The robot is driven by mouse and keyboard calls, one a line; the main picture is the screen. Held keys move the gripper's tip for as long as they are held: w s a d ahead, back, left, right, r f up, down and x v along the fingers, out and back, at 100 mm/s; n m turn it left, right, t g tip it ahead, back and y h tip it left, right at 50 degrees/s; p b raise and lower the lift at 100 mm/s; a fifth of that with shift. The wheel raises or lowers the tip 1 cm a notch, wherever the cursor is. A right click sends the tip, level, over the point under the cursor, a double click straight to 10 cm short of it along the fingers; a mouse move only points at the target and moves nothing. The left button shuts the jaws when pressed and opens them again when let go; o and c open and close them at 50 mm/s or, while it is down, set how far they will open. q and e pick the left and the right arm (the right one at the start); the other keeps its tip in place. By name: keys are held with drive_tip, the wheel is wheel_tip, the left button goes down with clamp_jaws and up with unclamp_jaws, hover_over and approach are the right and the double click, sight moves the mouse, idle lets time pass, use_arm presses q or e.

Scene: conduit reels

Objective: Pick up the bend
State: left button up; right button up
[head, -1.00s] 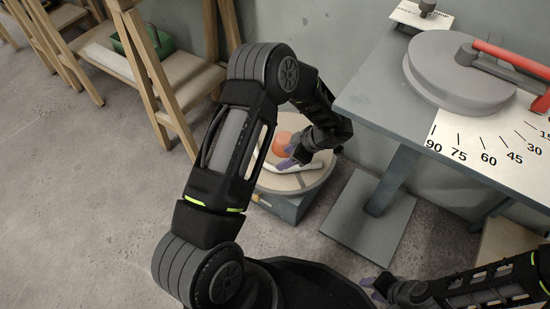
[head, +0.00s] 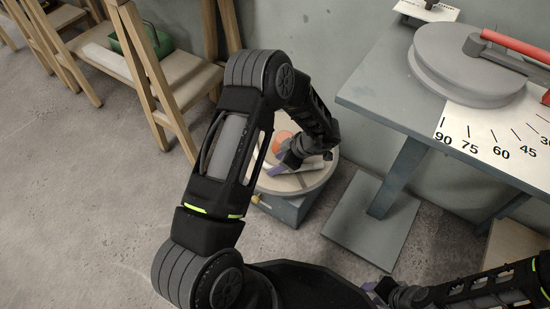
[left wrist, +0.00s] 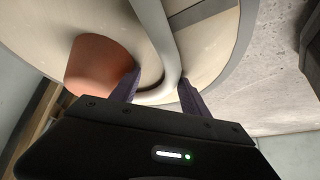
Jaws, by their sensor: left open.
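The bend is a pale grey curved tube (left wrist: 160,40) in the left wrist view, lying over a round pale disc (left wrist: 215,55). My left gripper (left wrist: 162,88) is open, one purple finger on each side of the tube's curved part. I cannot tell whether either finger touches it. In the head view my left gripper (head: 287,164) is low over the disc (head: 323,181), and my arm and hand hide most of the bend. My right gripper (head: 374,291) is at the bottom edge, away from the disc; its jaw opening is unclear.
An orange round piece (left wrist: 98,66) stands on the disc beside my left finger. A grey bench (head: 400,88) with a round grey bender and an angle scale (head: 500,130) is at right. A wooden rack (head: 160,85) holds a green box. Open floor lies at left.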

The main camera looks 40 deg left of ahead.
use_arm(q)
drive_tip(key=shift+c, duration=0.2)
clamp_jaws()
idle(0.6)
